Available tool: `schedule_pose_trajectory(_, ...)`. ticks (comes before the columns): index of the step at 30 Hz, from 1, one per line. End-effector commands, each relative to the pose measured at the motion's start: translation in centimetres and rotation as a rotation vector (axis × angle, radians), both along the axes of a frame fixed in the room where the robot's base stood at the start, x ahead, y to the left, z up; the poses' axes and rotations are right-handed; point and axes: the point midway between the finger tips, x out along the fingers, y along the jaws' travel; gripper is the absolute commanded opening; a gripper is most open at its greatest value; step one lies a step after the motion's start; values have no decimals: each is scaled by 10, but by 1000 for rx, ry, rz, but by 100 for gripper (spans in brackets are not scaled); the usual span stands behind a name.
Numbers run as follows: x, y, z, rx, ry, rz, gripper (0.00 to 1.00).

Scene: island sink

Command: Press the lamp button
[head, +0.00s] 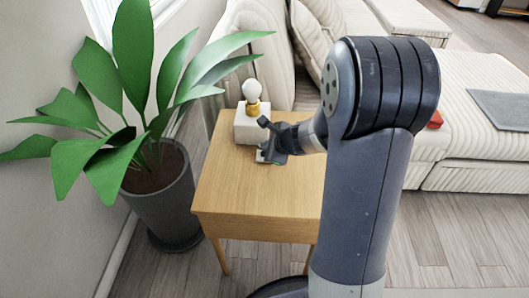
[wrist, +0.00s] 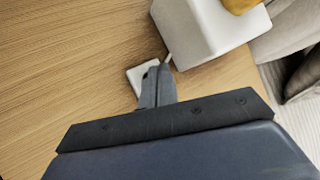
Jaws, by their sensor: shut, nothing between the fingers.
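The lamp (head: 252,121) has a white block base, a yellow-gold collar and a bare round bulb, and stands at the back of the wooden side table. Its white base (wrist: 205,30) also shows at the top of the wrist view. A small pale button plate (wrist: 138,76) lies on the table beside the base, with a thin cord next to it. My gripper (head: 264,152) is shut and empty, its fingertips at the plate. In the wrist view the shut fingers (wrist: 158,84) cover part of the plate. I cannot tell whether they touch it.
The wooden table (head: 235,190) is bare in front of the lamp. A large potted plant (head: 160,190) stands left, its leaves reaching above the lamp. A striped cream sofa (head: 460,110) is behind and right, with a red object (head: 435,120) on it.

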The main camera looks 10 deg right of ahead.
Motion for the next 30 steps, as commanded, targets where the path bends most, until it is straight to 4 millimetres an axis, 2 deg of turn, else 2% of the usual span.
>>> schedule_pose_trajectory(30, 0, 0, -9, -1, 0, 1, 0)
